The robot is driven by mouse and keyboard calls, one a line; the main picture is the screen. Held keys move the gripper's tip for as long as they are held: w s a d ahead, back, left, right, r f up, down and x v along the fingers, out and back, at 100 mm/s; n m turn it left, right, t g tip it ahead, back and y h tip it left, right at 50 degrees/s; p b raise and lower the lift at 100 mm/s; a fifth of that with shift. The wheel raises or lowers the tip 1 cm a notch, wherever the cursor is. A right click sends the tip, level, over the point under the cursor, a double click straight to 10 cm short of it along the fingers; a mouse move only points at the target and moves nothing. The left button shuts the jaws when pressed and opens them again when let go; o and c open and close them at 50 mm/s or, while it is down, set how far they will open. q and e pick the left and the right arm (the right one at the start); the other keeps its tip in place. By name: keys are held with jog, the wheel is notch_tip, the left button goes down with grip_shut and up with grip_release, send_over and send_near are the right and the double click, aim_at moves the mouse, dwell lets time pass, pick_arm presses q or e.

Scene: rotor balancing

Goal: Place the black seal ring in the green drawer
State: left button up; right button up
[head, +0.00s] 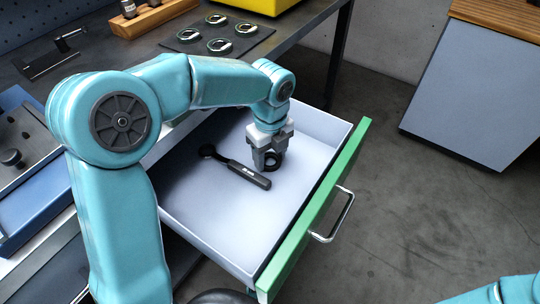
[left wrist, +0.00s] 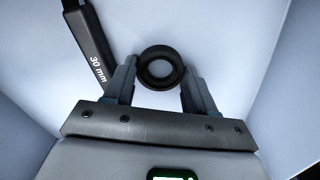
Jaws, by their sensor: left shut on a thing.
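The black seal ring (head: 275,163) is between the fingers of my left gripper (head: 266,164), which is shut on it. In the left wrist view the ring (left wrist: 160,83) shows as a thick black loop between both fingertips (left wrist: 161,78). The gripper points down inside the open drawer with the green front (head: 318,208), low over its pale floor. I cannot tell whether the ring touches the floor. My right gripper is out of view; only part of the right arm shows at the lower right.
A black wrench (head: 243,172), marked 30 mm in the left wrist view (left wrist: 90,45), lies in the drawer left of the gripper. A dark mat (head: 234,49) with several metal rings lies on the bench behind. The drawer handle (head: 342,218) sticks out at the front.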

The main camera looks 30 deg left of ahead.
pick_arm(q)
jog(key=shift+s+r, duration=0.1)
jog(key=o, duration=0.7)
jog(key=shift+o, duration=0.2)
notch_tip(320, 180, up, 12)
jog(key=p, duration=0.4)
